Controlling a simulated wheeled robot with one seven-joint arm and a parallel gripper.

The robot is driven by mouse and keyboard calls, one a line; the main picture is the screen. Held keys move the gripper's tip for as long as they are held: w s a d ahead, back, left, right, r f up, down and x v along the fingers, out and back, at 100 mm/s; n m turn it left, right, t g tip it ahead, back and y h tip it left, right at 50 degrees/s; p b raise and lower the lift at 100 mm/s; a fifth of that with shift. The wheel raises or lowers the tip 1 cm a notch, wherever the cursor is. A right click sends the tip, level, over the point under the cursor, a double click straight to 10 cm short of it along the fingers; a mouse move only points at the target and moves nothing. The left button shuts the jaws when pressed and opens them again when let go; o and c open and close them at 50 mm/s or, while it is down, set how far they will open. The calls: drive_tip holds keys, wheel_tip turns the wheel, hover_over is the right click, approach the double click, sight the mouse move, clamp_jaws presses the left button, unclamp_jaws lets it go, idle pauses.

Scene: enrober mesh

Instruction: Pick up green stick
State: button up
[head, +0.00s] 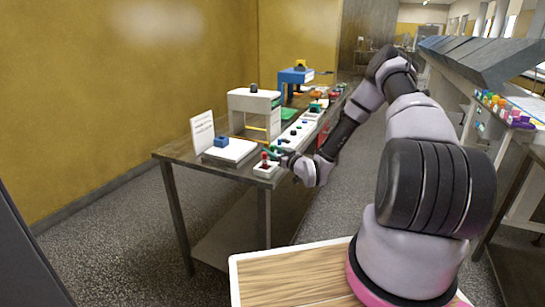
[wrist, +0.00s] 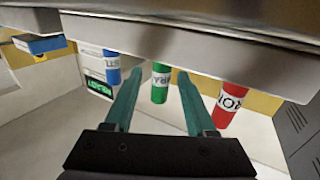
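The green stick (wrist: 160,84) shows in the wrist view with a white lettered band around it. It appears between the two teal fingers of my gripper (wrist: 160,76), with gaps on both sides. The fingers are apart and hold nothing. I cannot tell how far beyond the fingertips the stick is. Its upper end in the picture meets a grey edge. In the head view my gripper (head: 277,152) is at the near end of the table, by a small white block; I cannot make out the green stick there.
A red stick (wrist: 230,103) is close to the right finger and a blue stick (wrist: 111,66) is left of the left finger. In the head view, the table (head: 180,152) carries a white scale (head: 231,152), a white machine (head: 254,104) and a blue machine (head: 294,76) behind.

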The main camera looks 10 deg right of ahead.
clamp_jaws()
